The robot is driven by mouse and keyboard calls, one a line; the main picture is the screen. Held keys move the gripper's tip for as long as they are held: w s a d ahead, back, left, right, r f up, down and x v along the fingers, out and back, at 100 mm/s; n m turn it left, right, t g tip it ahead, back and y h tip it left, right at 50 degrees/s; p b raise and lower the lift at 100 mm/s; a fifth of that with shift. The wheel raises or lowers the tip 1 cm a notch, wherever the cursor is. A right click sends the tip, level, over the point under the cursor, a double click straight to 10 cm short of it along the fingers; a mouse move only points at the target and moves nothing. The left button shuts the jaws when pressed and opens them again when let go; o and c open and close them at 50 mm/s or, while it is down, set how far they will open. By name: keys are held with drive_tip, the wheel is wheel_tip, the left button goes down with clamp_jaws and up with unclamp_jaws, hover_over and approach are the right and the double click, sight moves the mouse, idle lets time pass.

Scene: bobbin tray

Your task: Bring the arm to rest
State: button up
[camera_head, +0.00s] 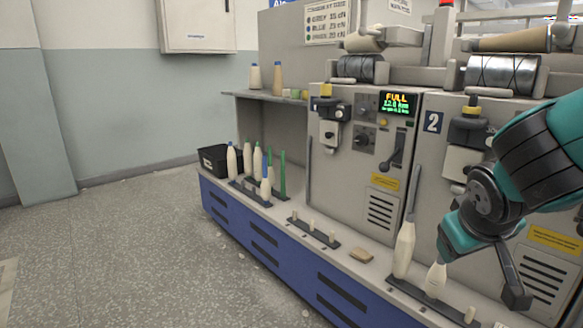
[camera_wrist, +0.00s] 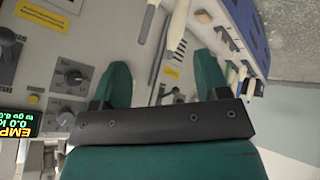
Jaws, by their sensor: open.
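My arm reaches in from the right of the head view, with my gripper (camera_head: 480,262) in front of the machine marked 2. In the wrist view my gripper (camera_wrist: 161,72) shows two teal fingers spread apart with nothing between them. A pale bobbin (camera_head: 435,280) stands on the front peg rail, just below a teal part of my arm's end. A taller pale bobbin (camera_head: 404,248) stands left of it on the same rail. I cannot tell whether my arm touches the nearer bobbin.
A short rail with bare pegs (camera_head: 313,230) and a small tan block (camera_head: 361,255) lie on the blue-fronted ledge. Several bobbins and a black bin (camera_head: 214,160) stand at its far left. The floor (camera_head: 130,250) at left is clear.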

drive_tip(key=s+a+r+n+g+y+p, duration=0.25)
drive_tip(key=s+a+n+g+y, duration=0.45)
drive_tip(key=s+a, duration=0.95)
wheel_tip(320, 180, up, 34)
drive_tip(key=m+p, duration=0.1)
drive_tip(key=p, duration=3.1)
drive_tip(key=shift+s+d+f+t+y, duration=0.25)
drive_tip(key=shift+d+t+y, duration=0.05)
drive_tip(key=shift+d+y, duration=0.1)
drive_tip(key=shift+d, duration=0.1)
